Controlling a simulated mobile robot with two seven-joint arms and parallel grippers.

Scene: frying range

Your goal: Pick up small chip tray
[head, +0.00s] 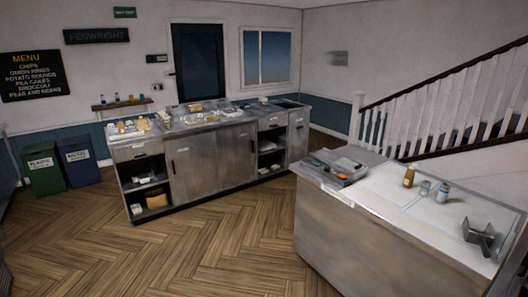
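I cannot tell which thing is the small chip tray. Some flat grey and pale trays (338,170) lie at the left end of the near counter (372,232), with small reddish items by them. Small pale items (144,181) sit on the open shelves at the left end of the long metal counter (203,162). More small things (195,110) lie on top of that counter, too small to make out. Neither of my grippers shows in the head view.
Green (43,170) and blue (78,162) bins stand at the left. The wooden floor (225,230) is clear. Stairs rise at the right.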

